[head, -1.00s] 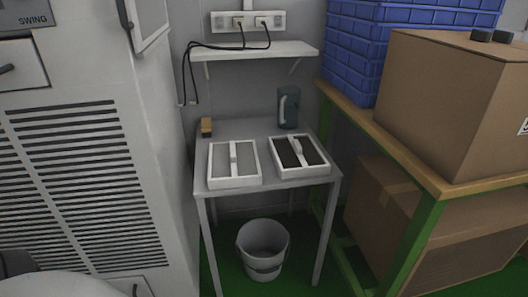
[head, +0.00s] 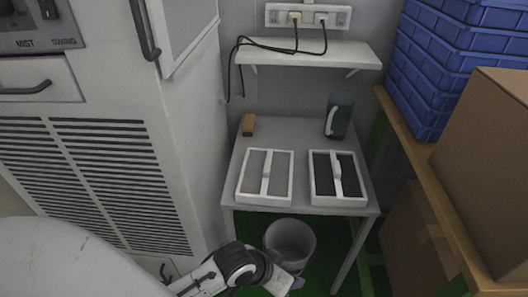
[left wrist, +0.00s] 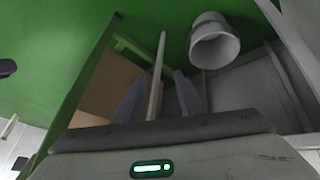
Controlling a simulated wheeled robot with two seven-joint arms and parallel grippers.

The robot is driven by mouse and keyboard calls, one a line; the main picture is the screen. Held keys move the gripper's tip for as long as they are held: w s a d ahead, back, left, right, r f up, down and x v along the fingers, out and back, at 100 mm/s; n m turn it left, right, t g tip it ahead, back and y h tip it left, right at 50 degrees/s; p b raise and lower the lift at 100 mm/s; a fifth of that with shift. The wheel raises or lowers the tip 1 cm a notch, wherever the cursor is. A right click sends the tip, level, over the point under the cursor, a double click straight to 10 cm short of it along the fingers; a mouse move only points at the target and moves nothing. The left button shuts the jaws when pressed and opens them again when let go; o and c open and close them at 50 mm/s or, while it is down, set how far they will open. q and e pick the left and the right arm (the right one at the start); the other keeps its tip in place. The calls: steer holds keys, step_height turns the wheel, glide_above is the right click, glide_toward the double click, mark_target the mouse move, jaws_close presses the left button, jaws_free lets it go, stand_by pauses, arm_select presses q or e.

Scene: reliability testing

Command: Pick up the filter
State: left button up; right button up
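Two framed filters with white frames and centre handles lie side by side on the small grey table (head: 290,130). The left filter (head: 266,178) has light grey panels. The right filter (head: 338,178) has dark brown panels. My left gripper (head: 290,283) is low at the bottom of the head view, in front of and below the table, apart from both filters. In the left wrist view its two fingers (left wrist: 157,97) are spread with nothing held between them; a table leg shows behind the gap. No filter shows in the left wrist view. My right gripper is out of view.
A bucket (head: 290,240) stands under the table. A dark jug (head: 339,115) and a small tan block (head: 248,125) stand at the table's back. A shelf (head: 310,54) with cables hangs above. A tall cabinet (head: 185,130) borders the left, a workbench with boxes (head: 490,170) the right.

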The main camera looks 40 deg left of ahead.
arm_select(q)
steer(key=w+a+r+n+g+y+p, duration=0.1)
steer(key=w+a+r+n+y+p, duration=0.1)
steer(key=w+a+r+p, duration=0.7)
steer(key=w+a+r+n+g+y+p, duration=0.25)
steer(key=a+r+p, duration=0.2)
steer(key=r, duration=0.75)
steer(key=n+b, duration=0.2)
glide_above(267, 165)
steer(key=s+d, duration=0.1)
steer(key=s, duration=0.1)
steer(key=shift+w+d+f+t, duration=0.1)
steer(key=shift+f+t, duration=0.25)
steer(key=shift+f, duration=0.6)
steer(key=shift+x, duration=2.7)
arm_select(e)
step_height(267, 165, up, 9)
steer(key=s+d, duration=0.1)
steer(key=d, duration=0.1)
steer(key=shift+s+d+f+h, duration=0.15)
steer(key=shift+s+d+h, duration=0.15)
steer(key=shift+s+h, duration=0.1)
arm_select(q)
steer(key=shift+c, duration=0.2)
jaws_close()
